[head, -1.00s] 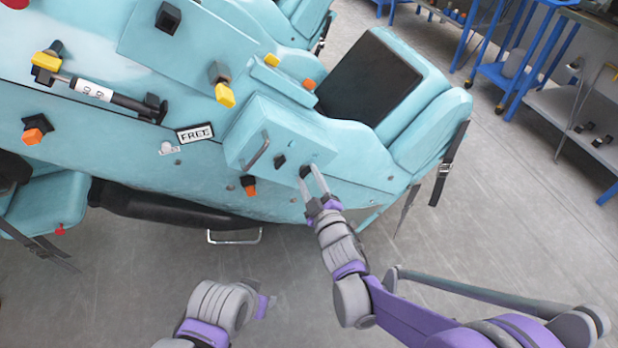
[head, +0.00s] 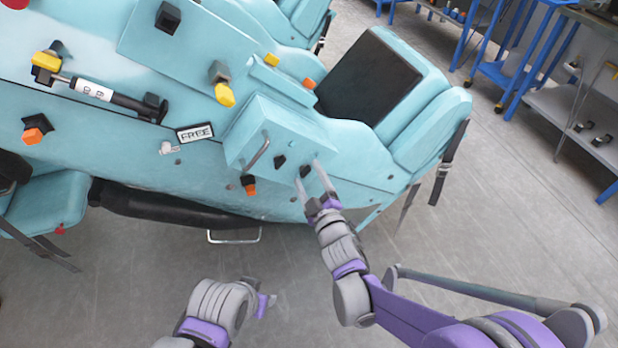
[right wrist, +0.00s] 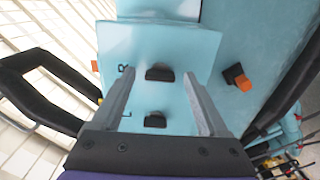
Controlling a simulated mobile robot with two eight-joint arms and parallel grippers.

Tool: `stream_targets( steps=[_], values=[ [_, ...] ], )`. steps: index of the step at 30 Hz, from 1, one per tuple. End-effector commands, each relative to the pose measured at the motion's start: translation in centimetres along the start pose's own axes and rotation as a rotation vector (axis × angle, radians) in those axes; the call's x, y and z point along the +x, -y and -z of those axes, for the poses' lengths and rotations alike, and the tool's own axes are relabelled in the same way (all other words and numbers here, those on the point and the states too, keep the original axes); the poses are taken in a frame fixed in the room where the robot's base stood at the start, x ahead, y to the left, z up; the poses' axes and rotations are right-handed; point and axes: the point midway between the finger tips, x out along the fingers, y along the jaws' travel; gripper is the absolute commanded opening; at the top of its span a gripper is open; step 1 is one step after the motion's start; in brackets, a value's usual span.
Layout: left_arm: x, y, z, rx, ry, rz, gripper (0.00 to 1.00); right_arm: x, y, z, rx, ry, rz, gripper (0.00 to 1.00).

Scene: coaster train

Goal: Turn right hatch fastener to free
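The teal hatch (head: 262,125) sits on the side of the coaster car and carries a grey bar handle (head: 259,150). Two small black fasteners are on its face: the left one (head: 279,161) and the right one (head: 305,171). My right gripper (head: 307,170) is open, with its fingertips on either side of the right fastener. In the right wrist view, two black fasteners (right wrist: 158,73) (right wrist: 155,120) show between the spread fingers; contact cannot be told. My left gripper (head: 266,304) is low in the head view, away from the car; its fingers are unclear.
A FREE label (head: 195,132) is on the car left of the hatch. An orange-tipped knob (head: 250,188) sits below the hatch, and a black strut (head: 115,97) is at upper left. Blue shelving (head: 530,60) stands at upper right. The floor in front is clear.

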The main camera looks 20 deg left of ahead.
Motion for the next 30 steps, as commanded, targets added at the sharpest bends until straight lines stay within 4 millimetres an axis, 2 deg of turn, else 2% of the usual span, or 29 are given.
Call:
stream_targets(
  steps=[5,8,21,25,30],
  values=[
    [0.0,0.0,0.0,0.0,0.0,0.0,0.5,-0.1,0.0,0.0,0.0,0.0,0.0,0.78],
    [0.0,0.0,0.0,0.0,0.0,0.0,0.5,-0.9,0.0,0.0,0.001,0.0,0.0,0.78],
    [0.4,0.0,-0.2,0.0,0.002,0.0,0.5,-9.0,0.0,-0.1,-0.001,0.001,0.0,0.78],
    [0.5,0.0,-0.2,0.0,0.002,0.0,0.5,-10.3,0.0,0.0,0.0,0.0,0.0,0.78],
    [0.5,0.0,-0.2,0.0,0.002,0.0,0.5,-10.8,0.0,0.0,0.0,0.0,0.0,0.78]
  ],
)
